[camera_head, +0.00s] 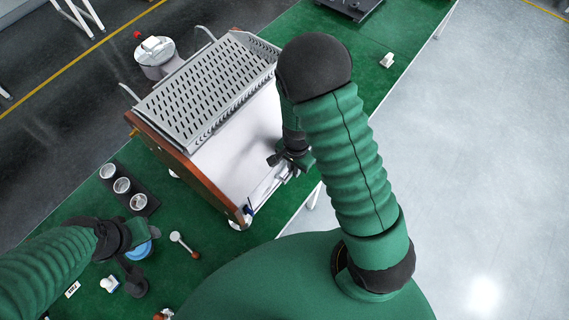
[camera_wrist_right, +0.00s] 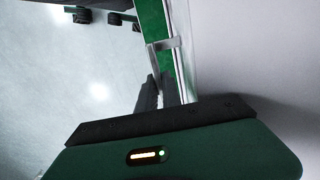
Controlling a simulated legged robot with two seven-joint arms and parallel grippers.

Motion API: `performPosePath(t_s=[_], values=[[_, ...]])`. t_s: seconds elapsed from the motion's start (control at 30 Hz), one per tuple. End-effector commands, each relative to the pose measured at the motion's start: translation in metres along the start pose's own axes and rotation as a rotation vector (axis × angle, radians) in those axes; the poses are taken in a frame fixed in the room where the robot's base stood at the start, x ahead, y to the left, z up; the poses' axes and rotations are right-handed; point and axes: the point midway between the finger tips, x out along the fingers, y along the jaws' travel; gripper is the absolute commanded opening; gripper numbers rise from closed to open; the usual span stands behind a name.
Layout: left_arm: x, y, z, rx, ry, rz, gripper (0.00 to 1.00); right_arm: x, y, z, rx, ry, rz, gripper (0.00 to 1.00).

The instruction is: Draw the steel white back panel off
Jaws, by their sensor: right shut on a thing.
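The espresso machine (camera_head: 208,85) stands on the green table with its white steel back panel (camera_head: 235,145) facing me. My right gripper (camera_head: 287,164) is at the panel's right side, near its lower edge, and is shut on it. In the right wrist view the panel (camera_wrist_right: 255,50) fills the right side as a pale flat face, and my right fingers (camera_wrist_right: 163,92) meet at its thin edge; the exact contact is partly hidden. My left gripper (camera_head: 135,272) hangs over the table at the lower left, next to a blue round item (camera_head: 138,250); its finger opening is unclear.
A dark tray (camera_head: 121,178) with metal cups lies left of the machine. A steel pitcher-like vessel (camera_head: 156,55) stands behind it. A handled tool (camera_head: 184,243) lies in front. A small white item (camera_head: 387,60) sits at the right. The table's right edge is close to my right arm.

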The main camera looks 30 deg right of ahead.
Motion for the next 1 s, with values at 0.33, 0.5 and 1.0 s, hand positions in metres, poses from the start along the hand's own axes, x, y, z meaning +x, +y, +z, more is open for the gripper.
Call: performPosePath(t_s=[0.33,0.5,1.0], values=[[0.0001,0.0000,0.0000,0.000,0.000,0.000,0.51,-0.0001,-0.0009,-0.0004,0.000,0.002,-0.002,0.00],[-0.0009,0.0000,-0.0002,0.000,0.000,0.000,0.51,-0.0013,-0.0014,-0.0007,0.000,0.002,-0.003,0.00],[-0.0010,0.0000,-0.0002,0.000,0.000,0.000,0.51,-0.0018,0.0074,-0.0004,0.000,0.001,-0.003,0.00]])
